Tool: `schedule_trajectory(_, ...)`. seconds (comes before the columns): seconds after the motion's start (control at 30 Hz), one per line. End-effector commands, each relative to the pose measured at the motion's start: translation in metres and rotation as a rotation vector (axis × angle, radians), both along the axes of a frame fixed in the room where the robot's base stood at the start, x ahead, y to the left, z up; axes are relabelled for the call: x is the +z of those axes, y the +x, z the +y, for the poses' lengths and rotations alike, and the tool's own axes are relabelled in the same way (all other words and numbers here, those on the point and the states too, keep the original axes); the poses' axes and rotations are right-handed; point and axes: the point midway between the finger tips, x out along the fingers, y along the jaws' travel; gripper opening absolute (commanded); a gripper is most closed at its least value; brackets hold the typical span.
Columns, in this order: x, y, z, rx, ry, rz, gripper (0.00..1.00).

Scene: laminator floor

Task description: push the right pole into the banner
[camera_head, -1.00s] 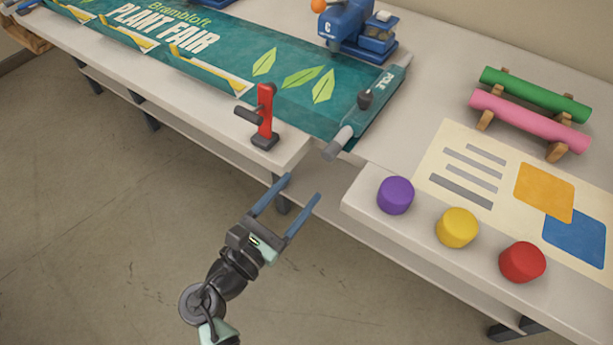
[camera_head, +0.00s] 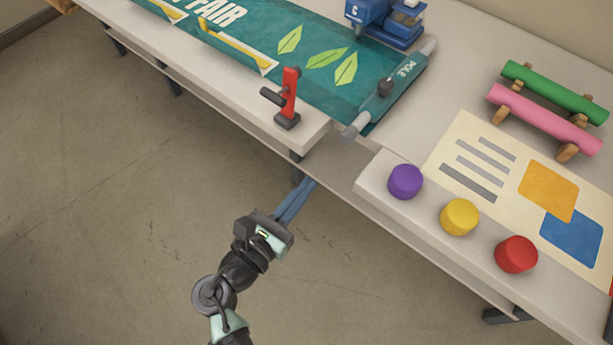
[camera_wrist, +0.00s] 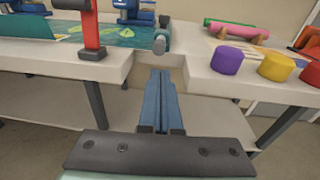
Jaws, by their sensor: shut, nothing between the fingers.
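The green banner (camera_head: 300,62) with leaf prints lies on the table. The right pole (camera_head: 354,131) is a grey rod whose near end sticks out of the banner's right-hand sleeve (camera_head: 404,84), marked POLE, over the notch in the table edge. Its grey end also shows in the wrist view (camera_wrist: 159,44).
A red clamp (camera_head: 289,98) stands at the table edge left of the notch. Purple (camera_head: 405,181), yellow (camera_head: 459,217) and red (camera_head: 516,254) knobs line the edge to the right. A blue machine (camera_head: 385,20) stands behind the banner. Floor in front is clear.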

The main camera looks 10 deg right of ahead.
Motion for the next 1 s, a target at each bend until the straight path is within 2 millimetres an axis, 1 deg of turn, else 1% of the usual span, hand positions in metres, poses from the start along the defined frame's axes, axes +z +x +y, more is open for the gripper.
schedule_trajectory(0.1,-0.001,0.017,-0.021,-0.005,-0.001,-0.002,0.00)
schedule_trajectory(0.3,-0.004,0.047,-0.052,-0.004,0.000,-0.003,0.00)
schedule_trajectory(0.5,-0.007,0.068,-0.075,-0.002,0.000,-0.003,0.00)
schedule_trajectory(0.7,-0.008,0.076,-0.085,0.000,0.000,-0.001,0.00)
schedule_trajectory(1.0,-0.008,0.077,-0.085,0.000,0.000,-0.001,0.00)
